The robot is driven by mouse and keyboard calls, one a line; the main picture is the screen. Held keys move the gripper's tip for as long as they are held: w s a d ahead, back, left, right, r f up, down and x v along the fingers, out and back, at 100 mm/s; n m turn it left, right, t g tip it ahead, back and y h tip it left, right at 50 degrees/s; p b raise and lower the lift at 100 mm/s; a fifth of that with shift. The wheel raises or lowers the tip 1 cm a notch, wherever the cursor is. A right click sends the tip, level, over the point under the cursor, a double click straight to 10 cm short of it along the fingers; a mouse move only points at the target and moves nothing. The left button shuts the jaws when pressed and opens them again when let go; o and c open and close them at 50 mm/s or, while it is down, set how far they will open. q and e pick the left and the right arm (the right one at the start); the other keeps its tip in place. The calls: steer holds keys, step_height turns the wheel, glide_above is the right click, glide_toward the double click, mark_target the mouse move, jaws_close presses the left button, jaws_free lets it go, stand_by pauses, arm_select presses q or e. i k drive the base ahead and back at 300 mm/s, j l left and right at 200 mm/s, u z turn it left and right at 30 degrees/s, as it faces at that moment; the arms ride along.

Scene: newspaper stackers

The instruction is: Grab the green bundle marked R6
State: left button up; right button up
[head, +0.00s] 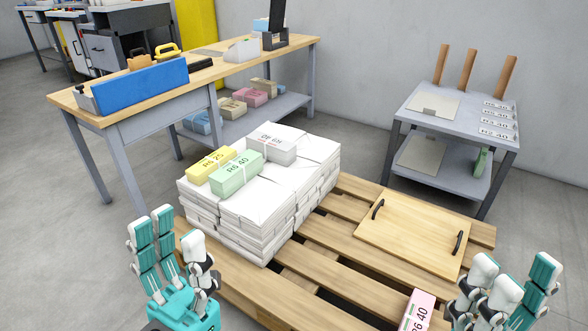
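The green bundle (237,173), which reads "R6 40", lies on top of a stack of white paper bundles (262,200) on the wooden pallet. A white band wraps it. A yellow bundle (210,163) reading "R6 25" lies beside it on the left, and a grey-white bundle (270,144) lies behind it on the right. My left gripper (171,232) is open and empty, in front and to the left of the stack, with its fingers pointing up. My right gripper (514,272) is open at the lower right, far from the green bundle.
A pink bundle (418,310) stands at the bottom edge, left of my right gripper. A wooden board with black handles (400,232) lies on the pallet (325,252). A workbench (305,45) stands behind left and a grey cart (462,108) behind right.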

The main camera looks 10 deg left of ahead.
mark_target(226, 180)
steer(key=j+z, duration=0.35)
steer(key=i+j+z, duration=0.1)
steer(key=j+z, duration=0.65)
steer(key=k+j, duration=0.1)
steer(key=j, duration=0.3)
steer(key=j+z, duration=0.1)
steer(key=j, duration=0.3)
steer(key=k+j, duration=0.15)
steer(key=j, duration=0.25)
